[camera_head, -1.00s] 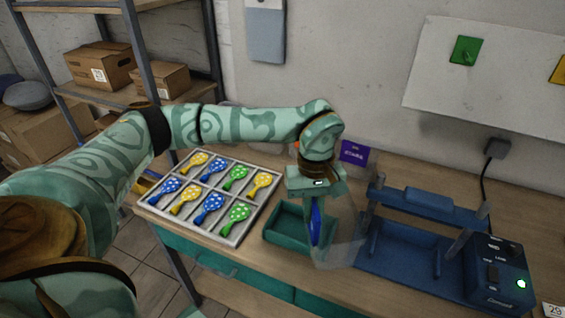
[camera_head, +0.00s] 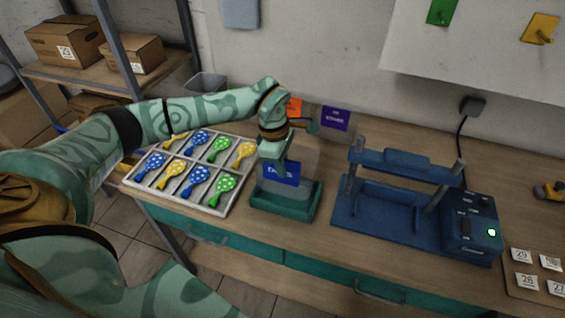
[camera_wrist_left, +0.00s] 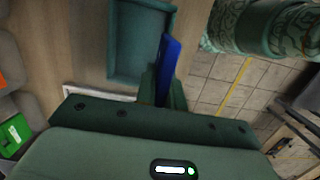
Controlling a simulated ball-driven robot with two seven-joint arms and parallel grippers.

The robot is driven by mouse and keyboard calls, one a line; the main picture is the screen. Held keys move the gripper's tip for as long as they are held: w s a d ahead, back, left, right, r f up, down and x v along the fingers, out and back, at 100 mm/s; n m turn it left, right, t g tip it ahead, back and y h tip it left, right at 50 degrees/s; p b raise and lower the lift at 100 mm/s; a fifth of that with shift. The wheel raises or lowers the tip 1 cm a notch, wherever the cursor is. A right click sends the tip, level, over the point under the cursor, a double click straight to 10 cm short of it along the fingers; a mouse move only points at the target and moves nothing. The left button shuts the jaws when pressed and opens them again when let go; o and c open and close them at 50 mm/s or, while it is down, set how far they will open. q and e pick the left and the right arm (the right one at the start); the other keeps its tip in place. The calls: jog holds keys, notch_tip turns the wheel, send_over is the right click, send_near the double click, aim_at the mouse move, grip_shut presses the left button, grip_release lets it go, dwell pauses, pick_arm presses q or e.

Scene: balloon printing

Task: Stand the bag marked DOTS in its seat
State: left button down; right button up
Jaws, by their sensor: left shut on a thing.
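My left gripper (camera_head: 276,160) is shut on the blue header of a bag, the blue card (camera_head: 281,174) with pale lettering too small to read surely. The card faces the head camera, just over the green open box (camera_head: 286,211). The bag's clear body hardly shows, so I cannot tell whether it is inside the box or touching it. In the left wrist view the blue card (camera_wrist_left: 167,65) is seen nearly edge-on between the fingers, beside the green box (camera_wrist_left: 114,45). My right gripper is not in view.
A divided tray (camera_head: 232,197) of blue, green and yellow dotted balloons lies left of the box. A blue press (camera_head: 385,215) with a control unit (camera_head: 470,228) stands right. A purple STARS card (camera_head: 335,118) and an orange card (camera_head: 294,108) are behind.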

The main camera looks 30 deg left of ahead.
aim_at(282, 182)
pick_arm(q)
notch_tip(282, 182, down, 5)
jog(key=b, duration=0.4)
jog(key=shift+f, duration=0.8)
jog(key=c, duration=1.4)
grip_release()
jog(key=s+r+p, duration=0.3)
jog(key=r+p, duration=0.4)
jog(key=shift+d, duration=0.35)
